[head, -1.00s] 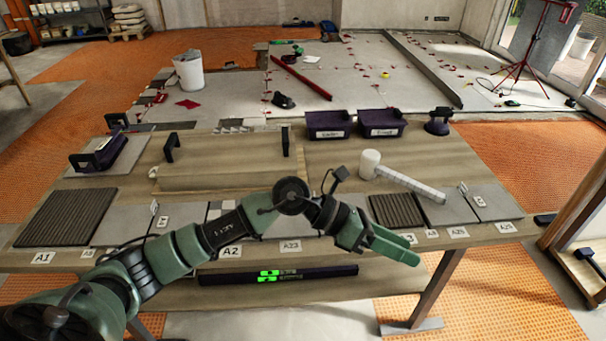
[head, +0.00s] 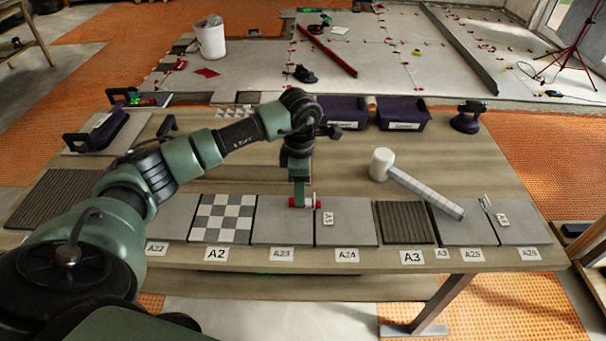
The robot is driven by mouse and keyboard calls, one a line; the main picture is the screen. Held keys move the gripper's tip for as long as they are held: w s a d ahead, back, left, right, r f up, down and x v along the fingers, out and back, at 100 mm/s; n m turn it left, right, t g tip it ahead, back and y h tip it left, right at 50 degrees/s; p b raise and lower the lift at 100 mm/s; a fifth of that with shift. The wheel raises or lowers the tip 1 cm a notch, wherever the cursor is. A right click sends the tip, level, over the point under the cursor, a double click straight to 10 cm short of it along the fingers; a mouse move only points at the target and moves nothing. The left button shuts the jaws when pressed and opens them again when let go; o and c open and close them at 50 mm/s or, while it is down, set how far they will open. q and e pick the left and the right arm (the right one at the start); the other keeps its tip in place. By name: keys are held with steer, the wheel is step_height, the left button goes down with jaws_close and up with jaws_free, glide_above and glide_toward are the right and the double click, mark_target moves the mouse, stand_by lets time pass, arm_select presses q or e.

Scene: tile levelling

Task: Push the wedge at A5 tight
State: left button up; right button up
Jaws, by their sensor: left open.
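A small red wedge (head: 317,204) with a pale clip sits at the seam between two grey tiles at the front of the table. A small label (head: 328,218), which seems to read A5, lies just to its right. My left gripper (head: 299,202) points down right at the wedge, with its green fingers over the left tile (head: 282,226). It is open. The fingers hide part of the wedge, and I cannot tell whether they touch it. My right gripper is not in view.
A white-headed mallet (head: 417,183) lies to the right on the table (head: 350,175). Two dark bins (head: 403,114) and a suction cup (head: 467,118) stand behind. Tiles line the front edge, including a checkered one (head: 222,218) and a ribbed one (head: 404,222).

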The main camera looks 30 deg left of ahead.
mark_target(309, 203)
arm_select(q)
steer(key=f, duration=0.2)
steer(key=shift+w+f, duration=0.25)
steer(key=shift+f, duration=0.65)
steer(key=c, duration=0.9)
jaws_close()
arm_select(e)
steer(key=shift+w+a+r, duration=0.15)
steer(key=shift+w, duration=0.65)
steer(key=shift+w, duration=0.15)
arm_select(q)
steer(key=o, duration=0.9)
jaws_free()
steer(key=shift+c, duration=0.2)
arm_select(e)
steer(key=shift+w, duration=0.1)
